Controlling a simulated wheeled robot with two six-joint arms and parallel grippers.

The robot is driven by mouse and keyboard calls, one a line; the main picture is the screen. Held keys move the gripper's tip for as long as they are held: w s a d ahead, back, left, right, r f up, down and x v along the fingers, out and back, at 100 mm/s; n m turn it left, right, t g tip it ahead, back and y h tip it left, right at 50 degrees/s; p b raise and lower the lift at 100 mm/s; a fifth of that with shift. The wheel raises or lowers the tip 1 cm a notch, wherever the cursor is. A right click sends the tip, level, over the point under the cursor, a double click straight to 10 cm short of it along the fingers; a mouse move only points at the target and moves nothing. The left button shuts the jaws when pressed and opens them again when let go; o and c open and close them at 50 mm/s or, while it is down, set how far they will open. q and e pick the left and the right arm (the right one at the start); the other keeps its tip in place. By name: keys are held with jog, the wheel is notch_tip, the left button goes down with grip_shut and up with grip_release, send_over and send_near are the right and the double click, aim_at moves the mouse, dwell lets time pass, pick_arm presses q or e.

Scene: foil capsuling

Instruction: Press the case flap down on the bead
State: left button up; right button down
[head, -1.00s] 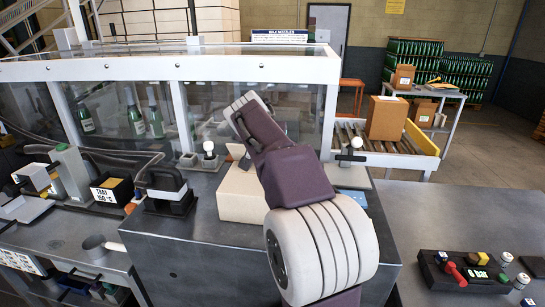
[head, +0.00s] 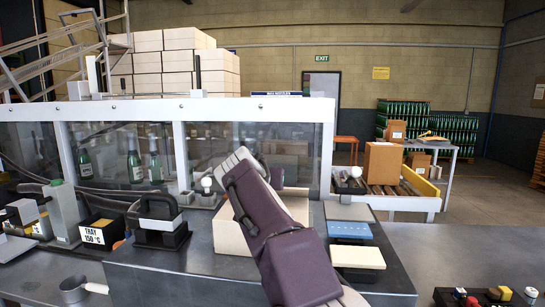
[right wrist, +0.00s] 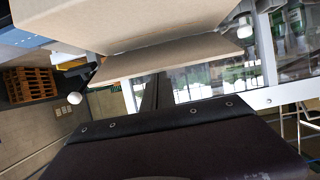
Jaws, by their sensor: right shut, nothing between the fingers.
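The case, an open tan carton (head: 230,238), stands on the grey bench in the middle of the head view. My right arm crosses in front of it and hides its right part. In the right wrist view a broad tan cardboard panel (right wrist: 125,25) fills the top, with a thinner tan flap (right wrist: 165,62) sticking out below it. My right gripper (right wrist: 152,90) is shut and empty, close to the cardboard; I cannot tell whether it touches. In the head view its fingertips are hidden. The bead cannot be made out. My left gripper is not in view.
A clear-walled machine (head: 255,105) with green bottles stands behind the case. A black-handled tool (head: 160,220) and a labelled tray box (head: 100,230) are left of it. Right of my arm lie a blue card (head: 349,230) and a cream pad (head: 357,257). A button panel (head: 485,297) is at lower right.

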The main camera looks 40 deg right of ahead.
dwell(0.3)
